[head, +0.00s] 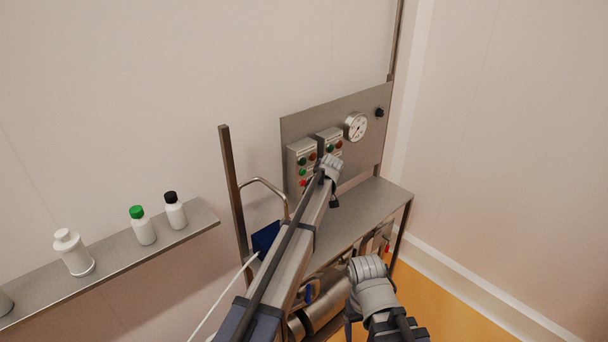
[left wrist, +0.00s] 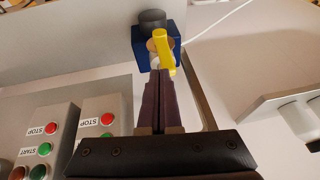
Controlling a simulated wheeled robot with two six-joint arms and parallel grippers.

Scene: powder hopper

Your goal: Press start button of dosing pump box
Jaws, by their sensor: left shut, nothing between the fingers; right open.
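Two grey button boxes are mounted on a steel panel: the left box (head: 299,148) and the right box (head: 325,134). Their name labels are too small to read. Both also show in the left wrist view, one at the far left (left wrist: 63,122) and one beside it (left wrist: 122,108), with upside-down START and STOP labels and green and red buttons. My left gripper (head: 333,203) is in front of the boxes. Its shut, empty fingers (left wrist: 160,100) point past the boxes, apart from the buttons. My right gripper (head: 352,312) is low at the front, largely hidden behind its wrist.
A gauge (head: 356,126) and a black knob (head: 379,112) sit on the panel. Below is a steel shelf (head: 384,198). White bottles (head: 143,228) stand on a left shelf (head: 203,213).

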